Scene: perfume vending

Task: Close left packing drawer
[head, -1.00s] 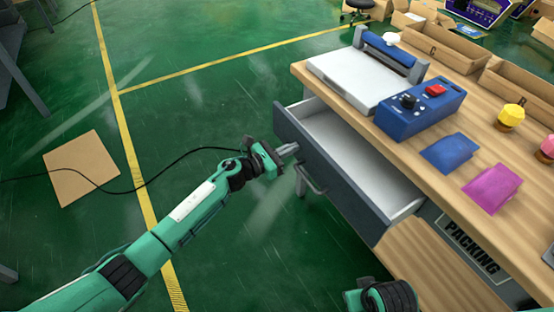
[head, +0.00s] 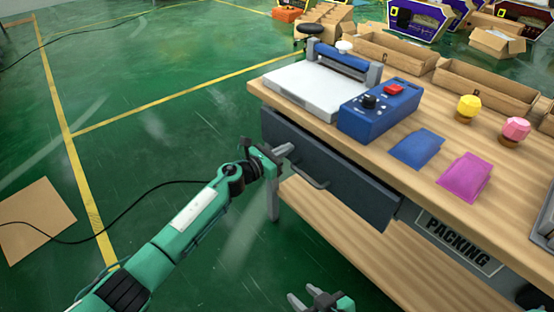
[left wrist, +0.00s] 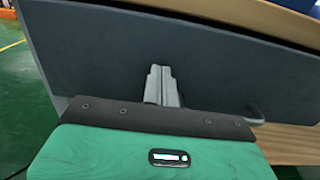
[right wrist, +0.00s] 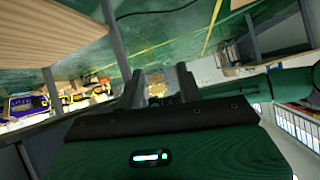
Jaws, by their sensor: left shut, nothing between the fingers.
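The left packing drawer (head: 325,170) has a dark grey front with a bar handle (head: 318,184) and sits under the tabletop. Its white inside no longer shows in the head view, and its front is close to the table edge. My left gripper (head: 287,150) is shut and empty, with its fingertips at the drawer front, left of the handle. In the left wrist view the shut fingers (left wrist: 160,84) point at the dark drawer front (left wrist: 210,65); whether they touch cannot be told. My right gripper (head: 305,300) is open and empty, low at the bottom of the head view.
The wooden packing table (head: 400,185) holds a sealing machine (head: 315,90), a blue control box (head: 380,110), a blue packet (head: 416,148), a pink packet (head: 465,177) and two perfume bottles. Cardboard boxes (head: 485,88) stand behind. Green floor lies open to the left.

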